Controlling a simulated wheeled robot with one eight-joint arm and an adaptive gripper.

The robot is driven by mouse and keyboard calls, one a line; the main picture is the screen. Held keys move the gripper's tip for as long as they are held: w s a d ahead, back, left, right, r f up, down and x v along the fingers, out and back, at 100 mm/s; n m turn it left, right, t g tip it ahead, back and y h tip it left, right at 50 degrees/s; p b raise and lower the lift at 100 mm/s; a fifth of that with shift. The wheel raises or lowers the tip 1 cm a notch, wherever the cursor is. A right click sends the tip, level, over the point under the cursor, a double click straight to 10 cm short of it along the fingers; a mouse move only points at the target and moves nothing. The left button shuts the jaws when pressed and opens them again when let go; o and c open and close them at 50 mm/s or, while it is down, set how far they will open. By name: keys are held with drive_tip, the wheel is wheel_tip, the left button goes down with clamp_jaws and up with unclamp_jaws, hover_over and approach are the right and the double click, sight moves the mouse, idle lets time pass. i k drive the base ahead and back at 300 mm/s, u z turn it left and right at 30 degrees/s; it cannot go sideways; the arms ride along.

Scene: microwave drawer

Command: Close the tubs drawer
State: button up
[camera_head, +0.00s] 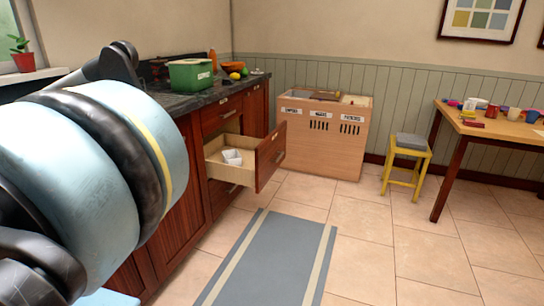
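A wooden drawer (265,170) stands pulled out from the dark red-brown cabinet, left of the middle of the view. Its front panel faces right and has a pale handle (280,157). A white tub-like container (232,157) lies inside it. I cannot read any label on this drawer. My arm's large pale-blue and black links fill the left side and cover part of the cabinet. My gripper is not in view.
A worktop (175,103) above the drawer holds a green bin (191,75) and fruit. A labelled wooden sorting cabinet (323,135), a yellow stool (406,165) and a cluttered table (488,126) stand beyond. A grey mat (268,262) lies on the open tiled floor.

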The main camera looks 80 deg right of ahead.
sight(261, 158)
drive_tip(key=z, duration=0.05)
drive_tip(key=k, duration=1.6)
drive_tip(key=z, duration=2.3)
drive_tip(key=i, duration=1)
drive_tip(key=u, duration=0.05)
